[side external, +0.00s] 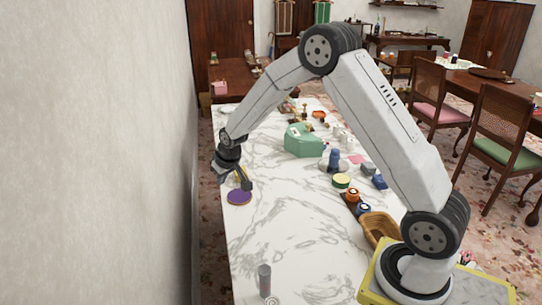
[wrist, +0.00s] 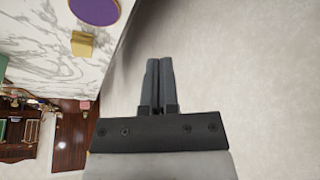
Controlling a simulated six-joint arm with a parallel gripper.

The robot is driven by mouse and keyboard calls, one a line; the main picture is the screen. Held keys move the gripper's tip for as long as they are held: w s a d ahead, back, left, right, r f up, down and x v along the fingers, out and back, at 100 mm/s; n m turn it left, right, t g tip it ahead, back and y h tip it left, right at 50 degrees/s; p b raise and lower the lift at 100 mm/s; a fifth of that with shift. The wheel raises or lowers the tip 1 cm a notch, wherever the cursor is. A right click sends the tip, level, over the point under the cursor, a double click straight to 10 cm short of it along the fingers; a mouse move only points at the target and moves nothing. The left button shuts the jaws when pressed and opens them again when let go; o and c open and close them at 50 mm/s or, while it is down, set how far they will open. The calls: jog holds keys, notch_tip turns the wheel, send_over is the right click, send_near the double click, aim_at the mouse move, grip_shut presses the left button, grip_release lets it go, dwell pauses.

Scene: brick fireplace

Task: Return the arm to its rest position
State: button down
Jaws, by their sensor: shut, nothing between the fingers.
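My gripper (side external: 237,181) hangs above the left edge of the white marble table (side external: 283,248) in the side view, close to the wall. In the wrist view its two dark fingers (wrist: 159,80) are together and empty, with the plain wall behind them. A purple disc (side external: 239,197) lies on the table just below the gripper in the side view. It also shows at the top left of the wrist view (wrist: 95,10), with a small yellow block (wrist: 83,44) near it. My arm is bent up and stretched to the left over the table.
A green box-like object (side external: 303,141) and several small items crowd the table's middle and far part. A wooden bowl (side external: 380,230) is beside my base. A grey cylinder (side external: 264,281) stands at the near edge. The near left tabletop is mostly clear. The wall (side external: 95,150) is close on the left.

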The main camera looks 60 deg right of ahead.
jog(key=s+a+r, duration=0.1)
jog(key=s+a, duration=0.2)
jog(key=s, duration=0.5)
jog(key=s+a+r+n+g, duration=0.1)
jog(key=s+a+r, duration=0.1)
jog(key=s, duration=0.6)
jog(key=s+a+r+g, duration=0.1)
jog(key=s+a, duration=0.3)
jog(key=s, duration=0.5)
jog(key=shift+r+n+y, duration=0.35)
jog(key=shift+n+y, duration=0.05)
jog(key=w+d+f+m+t, duration=0.1)
jog(key=w+d, duration=0.2)
jog(key=w, duration=0.6)
jog(key=w+d, duration=0.3)
jog(key=w, duration=0.7)
jog(key=w+d+f+m+t, duration=0.1)
jog(key=w+d+f, duration=0.3)
jog(key=w+d, duration=0.2)
jog(key=w+d+f+m+t+h, duration=0.1)
jog(key=w+d+f, duration=0.3)
jog(key=w, duration=0.5)
jog(key=shift+d+f+h, duration=0.15)
jog(key=shift+d+h, duration=0.15)
jog(key=shift+d, duration=0.55)
jog(key=shift+f, duration=3.3)
